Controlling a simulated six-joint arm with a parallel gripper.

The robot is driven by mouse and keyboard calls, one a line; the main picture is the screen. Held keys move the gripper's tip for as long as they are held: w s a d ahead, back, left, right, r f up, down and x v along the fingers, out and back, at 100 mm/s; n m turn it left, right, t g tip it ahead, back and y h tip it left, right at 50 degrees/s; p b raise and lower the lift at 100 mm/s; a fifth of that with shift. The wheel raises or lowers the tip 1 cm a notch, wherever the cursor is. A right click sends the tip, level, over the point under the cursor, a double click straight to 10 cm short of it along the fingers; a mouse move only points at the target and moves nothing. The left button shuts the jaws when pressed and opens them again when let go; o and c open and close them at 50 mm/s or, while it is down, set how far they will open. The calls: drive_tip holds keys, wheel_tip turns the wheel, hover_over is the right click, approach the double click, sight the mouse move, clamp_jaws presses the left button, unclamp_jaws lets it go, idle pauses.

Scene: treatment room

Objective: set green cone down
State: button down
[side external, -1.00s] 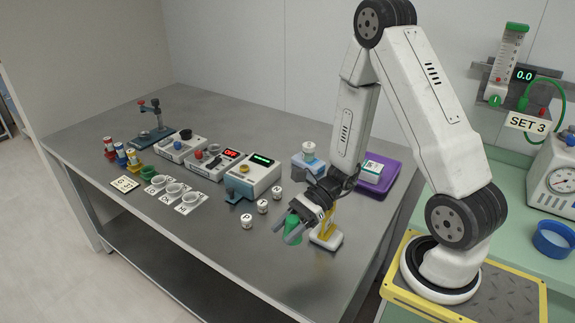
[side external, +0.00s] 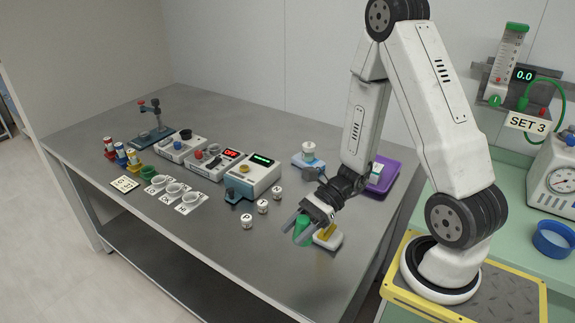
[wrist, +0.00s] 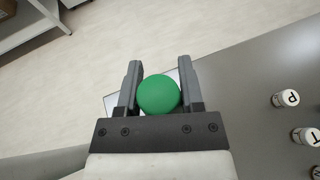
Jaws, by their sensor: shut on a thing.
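The green cone (side external: 303,226) is held between the fingers of my gripper (side external: 299,231), near the front right part of the steel table (side external: 215,248). In the wrist view the cone (wrist: 159,94) shows as a round green end between the two grey fingers of my gripper (wrist: 159,85). The side view does not clearly show whether the cone's base touches the table.
A white-based stand with a yellow part (side external: 328,236) is close beside my gripper. Several small white lettered jars (side external: 262,207) stand to the left. A purple tray (side external: 386,174) lies behind my arm. The table's front edge is near.

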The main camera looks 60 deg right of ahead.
drive_tip(key=shift+w+d, duration=0.1)
drive_tip(key=shift+w, duration=0.35)
drive_tip(key=w, duration=1.5)
drive_tip(key=shift+a+r+m+t, duration=0.15)
drive_tip(key=shift+a+m+t, duration=0.05)
drive_tip(key=shift+m+t, duration=0.2)
drive_tip(key=shift+w, duration=0.25)
drive_tip(key=w+f, duration=0.2)
drive_tip(key=w, duration=0.2)
drive_tip(key=w+f, duration=0.3)
drive_tip(key=w, duration=0.1)
drive_tip(key=w+f, duration=0.3)
drive_tip(key=w, duration=0.1)
drive_tip(key=shift+w+a+f, duration=0.1)
drive_tip(key=shift+a+f, duration=0.1)
drive_tip(key=shift+a, duration=0.1)
drive_tip(key=shift+w+f, duration=0.5)
drive_tip(key=shift+f, duration=0.05)
